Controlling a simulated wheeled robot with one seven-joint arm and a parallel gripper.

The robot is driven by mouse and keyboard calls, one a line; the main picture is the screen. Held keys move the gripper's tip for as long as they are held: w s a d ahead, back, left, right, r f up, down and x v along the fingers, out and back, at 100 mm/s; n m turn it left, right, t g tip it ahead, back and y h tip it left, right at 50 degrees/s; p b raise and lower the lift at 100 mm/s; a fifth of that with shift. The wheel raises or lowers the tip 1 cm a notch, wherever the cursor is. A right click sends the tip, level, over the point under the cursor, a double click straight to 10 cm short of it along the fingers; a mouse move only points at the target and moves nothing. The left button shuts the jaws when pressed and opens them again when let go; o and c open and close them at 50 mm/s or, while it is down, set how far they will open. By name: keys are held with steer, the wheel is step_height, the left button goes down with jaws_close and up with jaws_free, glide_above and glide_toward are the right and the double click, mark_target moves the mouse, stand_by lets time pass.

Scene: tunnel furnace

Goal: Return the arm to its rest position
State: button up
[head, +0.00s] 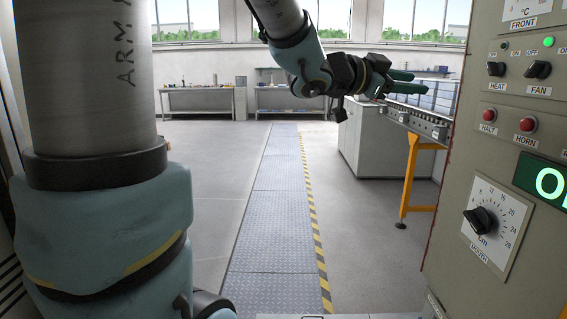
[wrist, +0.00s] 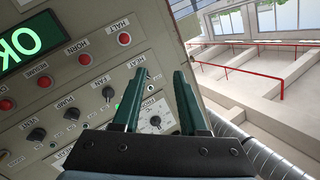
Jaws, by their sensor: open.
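My gripper (head: 402,81) is at the upper middle right of the head view, with its green fingers pointing right toward the control panel (head: 510,120). The fingers are apart and nothing is between them. In the wrist view my gripper (wrist: 162,85) shows two green fingers with a clear gap. Behind them is the control panel (wrist: 60,105), seen tilted, with red buttons, black knobs and a lit green display. The fingers look apart from the panel; the exact distance cannot be told.
A roller conveyor (head: 425,122) on a yellow leg (head: 410,180) stands beyond the panel, near a white cabinet (head: 375,145). A metal floor strip (head: 280,200) with a yellow-black edge runs to the workbenches (head: 290,98) at the back. The floor there is clear.

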steer(key=w+a+f+n+t+y+p, duration=0.1)
steer(key=w+a+f+n+t+y, duration=0.1)
steer(key=w+a+f+n+y, duration=0.3)
steer(key=w+a+f+n+t+y, duration=0.1)
steer(key=a+f+n+y, duration=0.1)
steer(key=a+f, duration=0.35)
steer(key=w+a+f+n+t+y+p, duration=0.1)
steer(key=w+a+f+n+t+y, duration=0.2)
steer(key=a, duration=0.5)
steer(key=s+a+f+n+g+y+p, duration=0.1)
steer(key=s+a+f+n+g+y, duration=0.3)
steer(key=a+f, duration=0.4)
steer(key=s+a+f+n+g+y, duration=0.1)
steer(key=s+a+f+n+g, duration=0.1)
steer(key=s, duration=0.3)
steer(key=s+a+f+n+g+y+p, duration=0.1)
steer(key=s+a+f+n+g, duration=0.1)
steer(key=s+a+f+g, duration=0.1)
steer(key=s+a+g, duration=0.1)
steer(key=s+a, duration=0.1)
steer(key=s, duration=0.1)
steer(key=shift+s+n, duration=0.15)
steer(key=shift+n, duration=0.25)
